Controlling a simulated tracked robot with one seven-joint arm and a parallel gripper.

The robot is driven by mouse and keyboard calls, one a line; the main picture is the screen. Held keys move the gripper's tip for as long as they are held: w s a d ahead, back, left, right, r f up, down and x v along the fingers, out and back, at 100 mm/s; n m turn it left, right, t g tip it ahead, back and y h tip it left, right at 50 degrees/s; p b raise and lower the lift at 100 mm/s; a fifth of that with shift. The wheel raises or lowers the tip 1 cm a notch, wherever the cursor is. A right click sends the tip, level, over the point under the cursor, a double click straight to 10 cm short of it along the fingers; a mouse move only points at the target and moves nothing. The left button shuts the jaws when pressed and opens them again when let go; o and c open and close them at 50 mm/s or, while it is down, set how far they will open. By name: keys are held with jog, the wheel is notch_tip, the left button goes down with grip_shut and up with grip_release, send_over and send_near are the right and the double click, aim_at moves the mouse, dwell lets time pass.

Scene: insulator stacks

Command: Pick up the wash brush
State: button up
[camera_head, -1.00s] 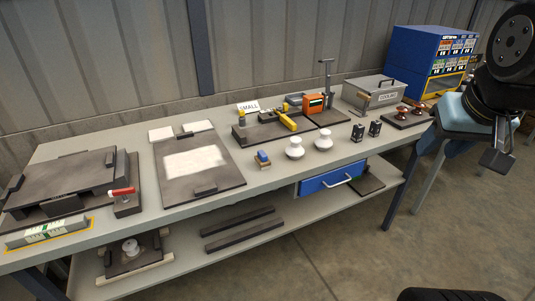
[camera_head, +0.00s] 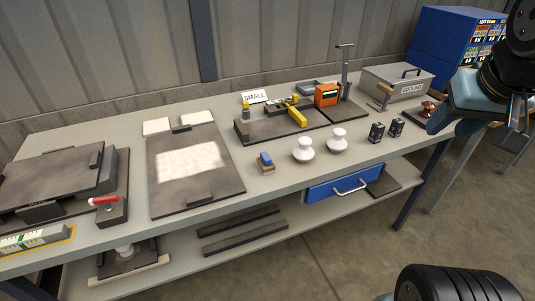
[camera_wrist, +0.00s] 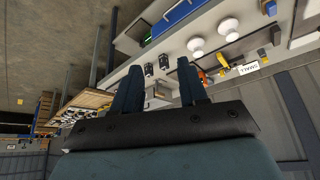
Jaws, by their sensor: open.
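A small brush-like block with a blue top and a tan base (camera_head: 265,161) lies near the front edge of the grey bench; I take it for the wash brush. A small blue shape (camera_wrist: 270,8) near the top of the wrist view looks like the same thing. My gripper (camera_head: 516,112) is at the far right of the head view, well away from the brush. In the wrist view its two dark fingers (camera_wrist: 159,64) are apart, with nothing held between them.
Two white insulators (camera_head: 303,150) stand right of the brush, then two small black blocks (camera_head: 377,132). A dark fixture with yellow parts (camera_head: 290,119) is behind. A dark plate with a white sheet (camera_head: 190,161) lies left. A grey box (camera_head: 398,84) stands far right.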

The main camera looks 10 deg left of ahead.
jog(key=shift+o, duration=1.4)
jog(key=shift+w+a, duration=0.2)
jog(key=shift+w, duration=0.05)
jog(key=shift+o, duration=1.4)
jog(key=shift+n, duration=0.5)
jog(key=w, duration=0.1)
jog(key=w+a, duration=0.1)
jog(key=w, duration=0.1)
jog(key=w+a+f, duration=0.1)
jog(key=shift+w+f, duration=0.1)
jog(key=shift+w, duration=0.05)
jog(key=n+g+y, duration=0.2)
jog(key=n, duration=0.3)
send_near(266, 157)
jog(key=shift+d+x, duration=0.2)
jog(key=shift+x, duration=0.9)
jog(key=shift+d+x, duration=0.2)
jog(key=shift+x, duration=0.9)
jog(key=shift+d+x, duration=0.15)
jog(key=shift+x, duration=0.95)
jog(key=f, duration=0.1)
jog(key=a+f, duration=0.1)
jog(key=w+f, duration=0.1)
jog(key=shift+a+f, duration=0.15)
jog(key=shift+a, duration=0.2)
jog(key=shift+x, duration=0.75)
